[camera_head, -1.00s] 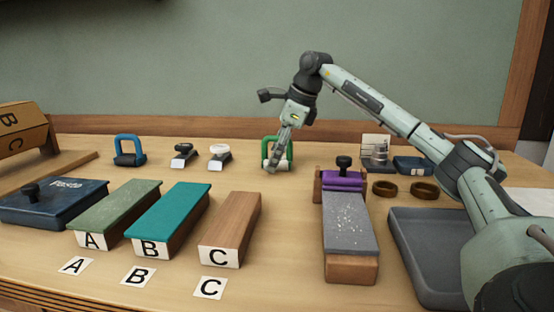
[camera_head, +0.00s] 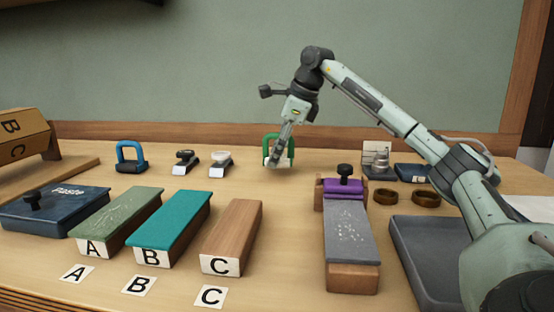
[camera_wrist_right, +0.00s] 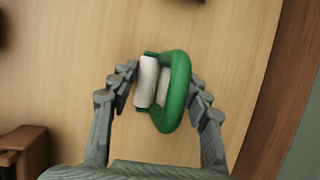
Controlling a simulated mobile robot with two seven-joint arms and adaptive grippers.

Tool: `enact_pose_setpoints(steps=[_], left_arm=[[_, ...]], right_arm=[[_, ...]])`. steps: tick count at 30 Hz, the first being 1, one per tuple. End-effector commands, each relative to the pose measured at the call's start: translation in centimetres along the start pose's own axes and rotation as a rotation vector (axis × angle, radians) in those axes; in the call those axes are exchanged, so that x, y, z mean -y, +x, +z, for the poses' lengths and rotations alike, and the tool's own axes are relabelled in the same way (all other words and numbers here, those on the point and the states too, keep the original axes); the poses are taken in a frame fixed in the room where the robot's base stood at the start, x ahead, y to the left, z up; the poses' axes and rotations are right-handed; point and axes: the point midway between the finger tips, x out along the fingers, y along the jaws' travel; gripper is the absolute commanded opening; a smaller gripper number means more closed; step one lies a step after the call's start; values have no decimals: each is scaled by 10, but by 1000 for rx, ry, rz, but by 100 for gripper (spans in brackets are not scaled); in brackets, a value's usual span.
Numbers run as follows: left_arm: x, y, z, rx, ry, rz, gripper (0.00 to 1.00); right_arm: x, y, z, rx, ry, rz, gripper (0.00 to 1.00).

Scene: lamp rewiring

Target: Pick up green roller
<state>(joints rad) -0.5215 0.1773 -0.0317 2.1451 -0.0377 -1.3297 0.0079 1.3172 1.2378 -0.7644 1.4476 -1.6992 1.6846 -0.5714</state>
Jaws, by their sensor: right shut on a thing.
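The green roller (camera_head: 278,140) has a green loop handle and white rollers, and is at the back middle of the table. My right gripper (camera_head: 279,158) reaches down on it from above. In the right wrist view the green roller (camera_wrist_right: 176,92) sits between the two fingers of the right gripper (camera_wrist_right: 163,78), which are shut on it. It appears to be slightly above the table in the head view. The fingers hide part of it there. My left gripper is not in view.
Blocks A (camera_head: 120,220), B (camera_head: 175,228) and C (camera_head: 233,235) lie in front. A grey-topped block (camera_head: 348,235), brown rings (camera_head: 426,198) and a grey tray (camera_head: 425,265) are to the right.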

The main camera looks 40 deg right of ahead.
Motion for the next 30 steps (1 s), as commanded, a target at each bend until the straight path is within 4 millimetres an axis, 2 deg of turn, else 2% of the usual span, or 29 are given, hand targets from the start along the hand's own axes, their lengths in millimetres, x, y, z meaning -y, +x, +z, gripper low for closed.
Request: enact_pose_setpoints(steps=[2, 9, 15, 21, 30], left_arm=[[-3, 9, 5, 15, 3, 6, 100], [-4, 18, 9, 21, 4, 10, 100], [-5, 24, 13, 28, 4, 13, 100], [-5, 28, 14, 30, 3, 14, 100], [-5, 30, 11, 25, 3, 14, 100]], right_arm=[[4, -18, 9, 7, -1, -2, 15], [-26, -36, 62, 6, -7, 0, 15], [-47, -50, 98, 5, -4, -1, 15], [-57, -56, 116, 3, -2, -1, 15], [-59, -58, 120, 2, 0, -1, 15]])
